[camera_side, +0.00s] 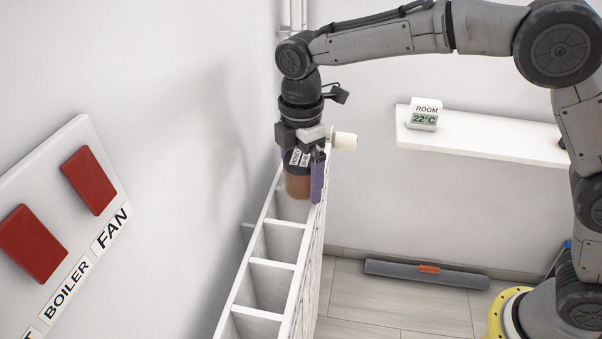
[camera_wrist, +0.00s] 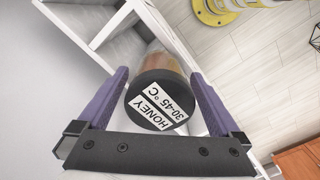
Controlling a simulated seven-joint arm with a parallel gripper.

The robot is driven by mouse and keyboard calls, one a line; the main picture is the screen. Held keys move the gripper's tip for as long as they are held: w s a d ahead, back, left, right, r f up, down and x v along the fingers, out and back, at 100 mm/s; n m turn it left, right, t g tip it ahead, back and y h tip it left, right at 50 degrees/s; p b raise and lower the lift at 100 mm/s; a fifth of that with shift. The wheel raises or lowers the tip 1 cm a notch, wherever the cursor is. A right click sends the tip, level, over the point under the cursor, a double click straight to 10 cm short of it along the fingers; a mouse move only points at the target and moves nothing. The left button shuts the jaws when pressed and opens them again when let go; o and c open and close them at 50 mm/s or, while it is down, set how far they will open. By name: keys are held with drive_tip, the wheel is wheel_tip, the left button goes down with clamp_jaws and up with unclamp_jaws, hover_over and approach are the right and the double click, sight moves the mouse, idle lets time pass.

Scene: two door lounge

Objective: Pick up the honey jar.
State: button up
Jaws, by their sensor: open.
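The honey jar (camera_side: 297,187) has a brown body and a dark lid, and stands upright at the far end of the white divided rack. In the wrist view the jar's lid (camera_wrist: 158,100) faces the camera, with labels reading HONEY and 30-45 °C. My gripper (camera_side: 306,180) is over the jar, pointing down. In the wrist view its two purple fingers (camera_wrist: 159,76) are open on either side of the jar, with small gaps visible. The jar's base is partly hidden, so I cannot tell what it rests on.
The white rack (camera_side: 273,264) has several open compartments with thin dividers. A wall stands close on its left, with a switch panel (camera_side: 60,215) labelled BOILER and FAN. A white shelf (camera_side: 480,137) holds a room thermometer (camera_side: 425,115). A grey bar (camera_side: 425,273) lies on the floor.

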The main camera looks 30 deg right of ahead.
clamp_jaws()
idle(0.5)
drive_tip(key=shift+r, duration=0.1)
